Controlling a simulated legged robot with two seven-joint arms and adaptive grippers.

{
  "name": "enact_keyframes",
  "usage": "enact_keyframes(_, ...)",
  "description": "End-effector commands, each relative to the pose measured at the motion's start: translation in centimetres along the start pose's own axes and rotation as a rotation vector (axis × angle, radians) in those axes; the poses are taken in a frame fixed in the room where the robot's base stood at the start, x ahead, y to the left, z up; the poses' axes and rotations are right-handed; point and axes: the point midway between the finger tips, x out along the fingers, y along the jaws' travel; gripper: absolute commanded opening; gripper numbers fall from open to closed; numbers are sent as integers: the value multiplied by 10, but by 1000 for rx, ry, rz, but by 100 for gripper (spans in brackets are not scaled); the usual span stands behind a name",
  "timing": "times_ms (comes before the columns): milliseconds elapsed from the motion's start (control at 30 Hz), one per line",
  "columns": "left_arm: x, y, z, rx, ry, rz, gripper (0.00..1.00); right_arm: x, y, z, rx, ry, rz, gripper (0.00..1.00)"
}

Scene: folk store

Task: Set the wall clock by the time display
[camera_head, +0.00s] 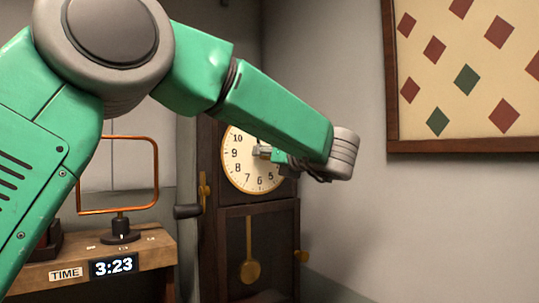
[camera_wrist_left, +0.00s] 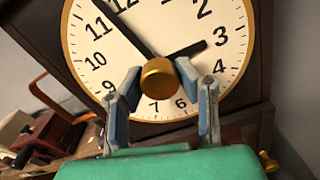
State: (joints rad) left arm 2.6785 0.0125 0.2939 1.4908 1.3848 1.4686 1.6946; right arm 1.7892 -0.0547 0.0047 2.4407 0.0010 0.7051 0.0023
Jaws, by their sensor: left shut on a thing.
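The wall clock is a dark wooden case with a round cream face (camera_head: 238,176) and a brass rim. The time display (camera_head: 114,265) on the bench front reads 3:23. In the left wrist view the face (camera_wrist_left: 125,60) is close. Its short dark hand (camera_wrist_left: 187,51) points near the 3. Its long dark hand (camera_wrist_left: 121,24) points up-left, between 11 and 12. My left gripper (camera_head: 264,152) is at the middle of the face. In the wrist view its fingers (camera_wrist_left: 158,74) are on either side of a brass knob (camera_wrist_left: 157,79), shut on it.
A wooden bench (camera_head: 150,247) holds an orange-framed stand (camera_head: 120,226). The clock's pendulum (camera_head: 250,270) hangs below the face. A board with diamond shapes (camera_head: 470,125) hangs on the right wall.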

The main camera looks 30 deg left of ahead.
Motion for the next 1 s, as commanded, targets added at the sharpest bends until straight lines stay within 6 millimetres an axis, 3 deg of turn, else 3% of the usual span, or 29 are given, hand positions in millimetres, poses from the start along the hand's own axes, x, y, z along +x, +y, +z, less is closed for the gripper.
enact_keyframes(467, -5, -2, -2, 74, 7, -1, 0, 0, 0, 0, 0, 0, 0, 40)
enact_keyframes(1000, -7, -2, -2, 528, 20, -8, 0, -10, 0, -1, 0, 0, 0, 40)
